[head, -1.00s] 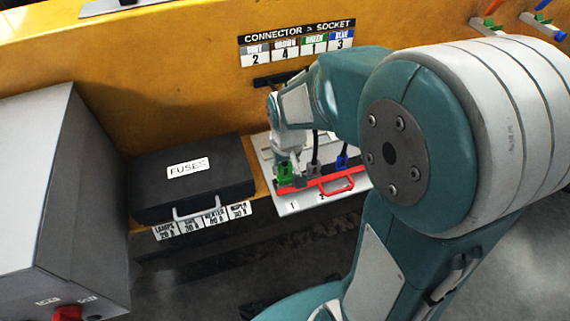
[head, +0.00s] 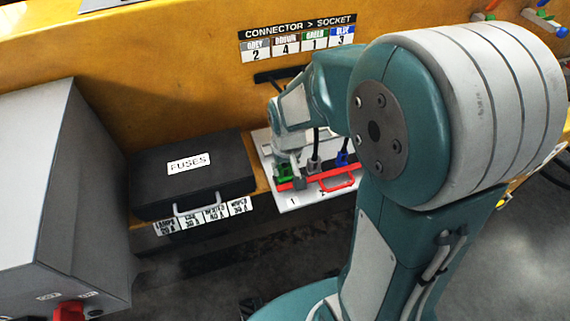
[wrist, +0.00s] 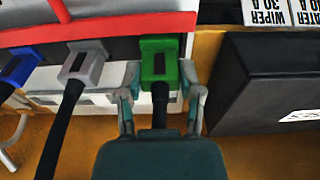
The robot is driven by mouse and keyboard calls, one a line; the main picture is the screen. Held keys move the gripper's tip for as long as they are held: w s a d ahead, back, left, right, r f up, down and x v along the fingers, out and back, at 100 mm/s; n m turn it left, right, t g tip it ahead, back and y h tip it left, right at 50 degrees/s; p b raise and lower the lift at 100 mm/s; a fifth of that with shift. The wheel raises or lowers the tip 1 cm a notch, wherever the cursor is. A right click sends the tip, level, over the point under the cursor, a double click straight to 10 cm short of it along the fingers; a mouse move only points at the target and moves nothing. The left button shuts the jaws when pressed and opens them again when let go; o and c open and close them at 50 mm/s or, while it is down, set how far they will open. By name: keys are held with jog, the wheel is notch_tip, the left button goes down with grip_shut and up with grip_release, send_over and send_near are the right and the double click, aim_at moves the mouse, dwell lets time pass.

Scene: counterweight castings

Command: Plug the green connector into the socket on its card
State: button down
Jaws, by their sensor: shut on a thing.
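The green connector (wrist: 158,60) is between the fingers of my gripper (wrist: 160,80) in the wrist view, with its black cable running back toward the wrist. My gripper is shut on it. In the head view the green connector (head: 283,172) is at the left end of the red-topped socket strip (head: 312,179), above the number 1 on the white plate. Its front end meets the dark strip face in the wrist view; how deep it sits I cannot tell. The card (head: 298,43) on the yellow wall reads grey 2, brown 4, green 1, blue 3.
A grey connector (wrist: 85,62) and a blue connector (wrist: 20,66) sit at the strip beside the green one. A black fuses box (head: 190,175) stands close on the left. A grey cabinet (head: 50,180) is further left.

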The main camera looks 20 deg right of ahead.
jog(key=shift+f, duration=0.3)
jog(key=shift+c, duration=0.8)
grip_release()
notch_tip(320, 180, up, 12)
jog(key=s, duration=0.1)
jog(key=shift+s, duration=0.2)
jog(key=s+r+t, duration=0.4)
jog(key=s+r, duration=0.1)
jog(key=s, duration=0.7)
jog(key=shift+s+r, duration=0.2)
jog(key=shift+s, duration=0.15)
